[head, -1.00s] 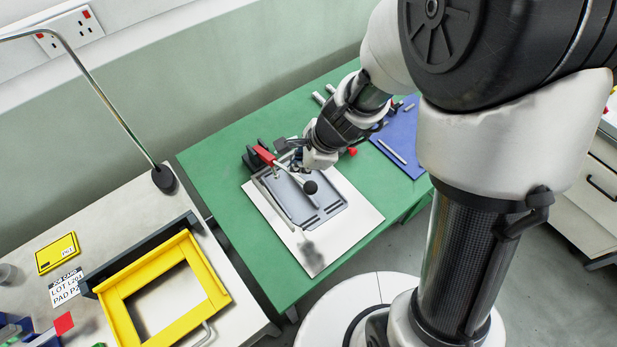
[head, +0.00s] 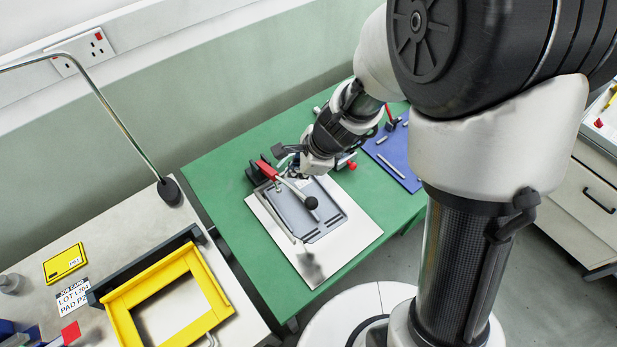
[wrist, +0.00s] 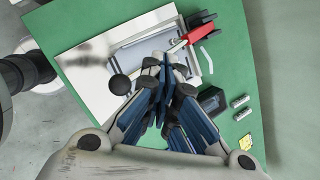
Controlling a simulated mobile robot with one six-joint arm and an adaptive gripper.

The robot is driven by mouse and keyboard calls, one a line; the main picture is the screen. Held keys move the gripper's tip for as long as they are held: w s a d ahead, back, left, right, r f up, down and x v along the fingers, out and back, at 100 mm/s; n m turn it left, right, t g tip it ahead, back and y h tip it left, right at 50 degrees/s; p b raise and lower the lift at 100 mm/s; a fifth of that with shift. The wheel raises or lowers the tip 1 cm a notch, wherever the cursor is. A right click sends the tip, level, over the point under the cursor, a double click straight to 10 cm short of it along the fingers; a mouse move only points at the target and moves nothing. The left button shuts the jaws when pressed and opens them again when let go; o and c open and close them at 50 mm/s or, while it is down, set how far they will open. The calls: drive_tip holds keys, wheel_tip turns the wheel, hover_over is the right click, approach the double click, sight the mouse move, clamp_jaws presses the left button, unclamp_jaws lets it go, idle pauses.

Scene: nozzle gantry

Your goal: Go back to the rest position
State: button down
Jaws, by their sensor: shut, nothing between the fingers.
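My gripper (wrist: 165,68) is shut and empty in the wrist view, its fingertips together above the grey tray plate. In the head view, my gripper (head: 300,170) hangs over the back part of the fixture on the green table (head: 215,180). The fixture has a grey recessed plate (head: 328,212) on a white board (head: 350,240). A clamp with a red grip (head: 268,171) and a lever ending in a black ball (head: 312,203) lies over the plate. The ball also shows in the wrist view (wrist: 120,85). The exact gap between fingertips and fixture cannot be told.
A blue mat (head: 395,160) with metal rods lies at the back right of the table. A yellow frame (head: 120,318) and a lamp with a thin curved arm (head: 120,115) stand on the left bench. Drawers (head: 585,195) stand at the right.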

drive_tip(key=shift+r, duration=0.1)
drive_tip(key=s+d+r+n+t+h+b, duration=0.1)
drive_tip(key=s+d+n+h+b, duration=0.1)
drive_tip(key=s+d+n+b, duration=0.4)
drive_tip(key=s+d+r+n+h+b, duration=0.1)
drive_tip(key=s+d+n+h+b, duration=0.1)
drive_tip(key=s+d+n+b, duration=0.5)
drive_tip(key=s+n+b, duration=0.4)
drive_tip(key=s+n, duration=0.1)
drive_tip(key=s, duration=0.1)
drive_tip(key=shift+s+d+r+t, duration=0.25)
drive_tip(key=shift+s+d+t, duration=0.05)
drive_tip(key=shift+t, duration=0.1)
